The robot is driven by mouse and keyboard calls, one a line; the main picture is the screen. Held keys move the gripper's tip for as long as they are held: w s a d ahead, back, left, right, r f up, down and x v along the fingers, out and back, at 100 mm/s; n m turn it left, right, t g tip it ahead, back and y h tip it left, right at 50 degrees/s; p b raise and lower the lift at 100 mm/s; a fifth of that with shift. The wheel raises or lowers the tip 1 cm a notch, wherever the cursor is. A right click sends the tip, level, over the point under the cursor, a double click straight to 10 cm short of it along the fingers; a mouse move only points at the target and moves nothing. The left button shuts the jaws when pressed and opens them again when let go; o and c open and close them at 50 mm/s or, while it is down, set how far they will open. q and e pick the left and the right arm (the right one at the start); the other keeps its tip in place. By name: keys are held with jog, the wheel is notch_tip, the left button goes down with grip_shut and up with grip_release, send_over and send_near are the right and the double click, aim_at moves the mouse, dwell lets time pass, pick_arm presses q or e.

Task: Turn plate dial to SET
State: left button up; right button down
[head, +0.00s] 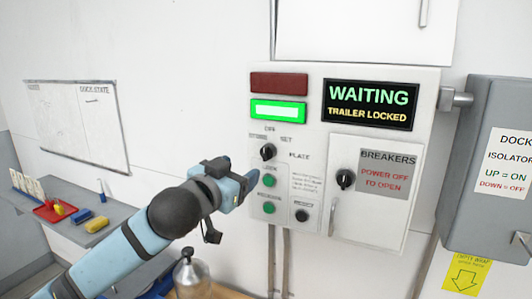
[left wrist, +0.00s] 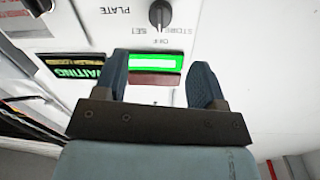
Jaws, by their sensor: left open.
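The plate dial (head: 267,152) is a black knob on the light grey control box, with OFF, STORE and SET printed around it and PLATE to its right. It also shows upside down at the top of the left wrist view (left wrist: 160,14), where its mark seems to face OFF. My left gripper (head: 246,182) is just left of and below the dial, in front of the box's left edge. My right gripper is not in view.
The box (head: 318,235) has a lit green lamp (head: 278,111), a WAITING, TRAILER LOCKED display (head: 368,104), green buttons (head: 269,181) below the dial and a breakers door with a black knob (head: 345,179). A grey isolator box (head: 490,100) is right. A metal bottle (head: 189,275) stands below my arm.

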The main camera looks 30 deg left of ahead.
aim_at(264, 155)
pick_arm(q)
jog(key=w+p, duration=0.2)
jog(key=w, duration=0.8)
jog(key=shift+r, duration=0.1)
jog(key=shift+w+p, duration=0.35)
jog(key=shift+w, duration=0.25)
jog(key=c, duration=0.9)
